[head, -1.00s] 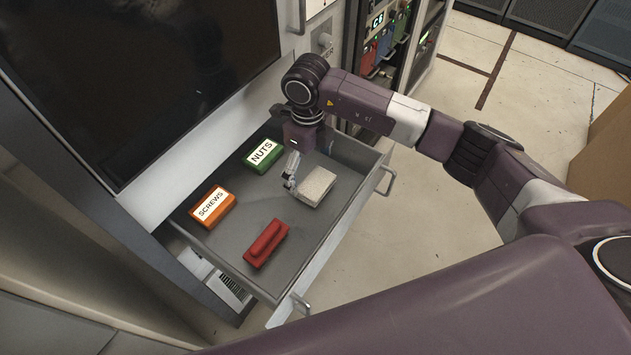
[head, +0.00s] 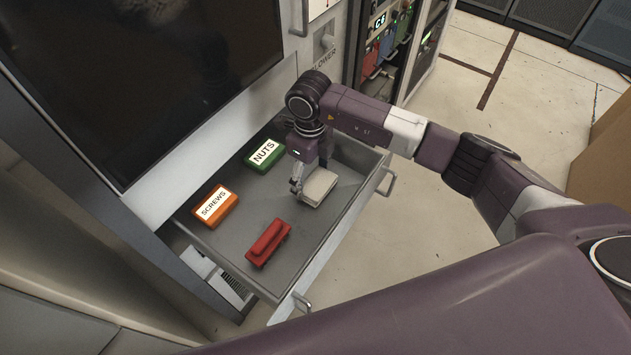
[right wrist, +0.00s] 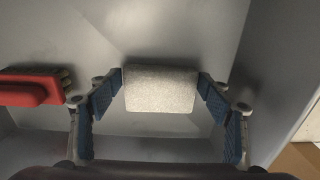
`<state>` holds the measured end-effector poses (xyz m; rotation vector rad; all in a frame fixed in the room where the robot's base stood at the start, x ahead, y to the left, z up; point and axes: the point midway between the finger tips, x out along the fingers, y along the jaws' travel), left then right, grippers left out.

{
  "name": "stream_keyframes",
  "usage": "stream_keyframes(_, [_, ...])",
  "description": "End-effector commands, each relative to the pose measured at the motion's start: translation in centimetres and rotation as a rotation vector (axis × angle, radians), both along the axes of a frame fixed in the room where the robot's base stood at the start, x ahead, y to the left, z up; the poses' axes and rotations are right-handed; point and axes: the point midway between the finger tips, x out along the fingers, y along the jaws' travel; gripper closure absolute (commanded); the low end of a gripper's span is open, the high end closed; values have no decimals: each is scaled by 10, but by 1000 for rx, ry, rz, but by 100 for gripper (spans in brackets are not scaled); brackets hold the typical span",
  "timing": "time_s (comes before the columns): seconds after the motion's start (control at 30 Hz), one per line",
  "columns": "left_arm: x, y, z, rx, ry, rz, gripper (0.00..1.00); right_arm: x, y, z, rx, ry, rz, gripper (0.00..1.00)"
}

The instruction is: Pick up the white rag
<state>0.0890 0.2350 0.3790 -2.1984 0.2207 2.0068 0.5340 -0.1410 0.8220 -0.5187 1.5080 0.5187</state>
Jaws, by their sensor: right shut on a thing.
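The white rag (head: 319,187) is a folded, pale, block-like cloth in the open drawer, near its right side. In the right wrist view the rag (right wrist: 160,89) lies between the two blue-padded fingers. My right gripper (head: 298,188) reaches down into the drawer at the rag. I cannot tell whether the rag is clear of the drawer floor. My left gripper is not in view.
The drawer (head: 337,237) also holds a green NUTS box (head: 264,154), an orange SCREWS box (head: 214,206) and a red brush-like block (head: 267,243). The red block also shows in the right wrist view (right wrist: 30,92). Open floor lies to the right.

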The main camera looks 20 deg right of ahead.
Motion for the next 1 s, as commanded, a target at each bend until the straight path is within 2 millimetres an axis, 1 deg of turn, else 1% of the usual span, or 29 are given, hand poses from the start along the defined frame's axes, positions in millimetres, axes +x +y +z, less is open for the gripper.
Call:
stream_keyframes(0.17, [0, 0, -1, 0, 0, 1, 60, 1, 0, 5, 0, -2, 0, 47])
stream_keyframes(0.27, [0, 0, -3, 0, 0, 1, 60, 2, 0, 13, 1, -3, -1, 47])
stream_keyframes(0.37, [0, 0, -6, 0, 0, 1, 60, 2, 0, 27, 1, -6, 0, 47])
stream_keyframes(0.47, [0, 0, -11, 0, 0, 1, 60, 2, 0, 49, 1, -7, 0, 47])
stream_keyframes(0.57, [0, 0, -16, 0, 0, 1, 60, 2, 0, 77, 1, -8, 1, 47])
stream_keyframes(0.7, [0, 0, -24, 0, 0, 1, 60, 2, 0, 119, 0, -9, 0, 47])
stream_keyframes(0.8, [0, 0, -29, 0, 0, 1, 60, 1, 0, 146, 0, -6, 1, 47])
stream_keyframes(0.9, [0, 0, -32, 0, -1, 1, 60, 1, 0, 169, 1, -6, 0, 47])
stream_keyframes(1.0, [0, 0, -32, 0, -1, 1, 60, 1, 0, 185, 0, -3, 0, 47])
